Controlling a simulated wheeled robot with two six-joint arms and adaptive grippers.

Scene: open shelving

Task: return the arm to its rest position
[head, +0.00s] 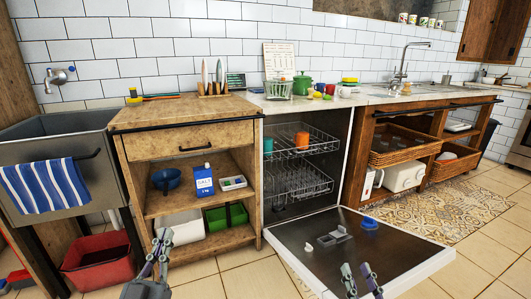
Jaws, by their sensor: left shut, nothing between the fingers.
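My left gripper (162,240) is at the bottom of the head view, left of centre. It is shut and empty, in front of the lower shelf of the wooden cabinet (188,146). My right gripper (357,270) is at the bottom right of centre, in front of the lowered dishwasher door (395,250). Its two fingers stand apart with nothing seen between them. Most of both arms lies outside the picture.
The open dishwasher holds a rack (300,180) and an orange cup (302,139). The cabinet shelves hold a salt box (203,180), a blue bowl (166,179) and a green bin (227,217). Tiled floor (215,285) is clear between the grippers.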

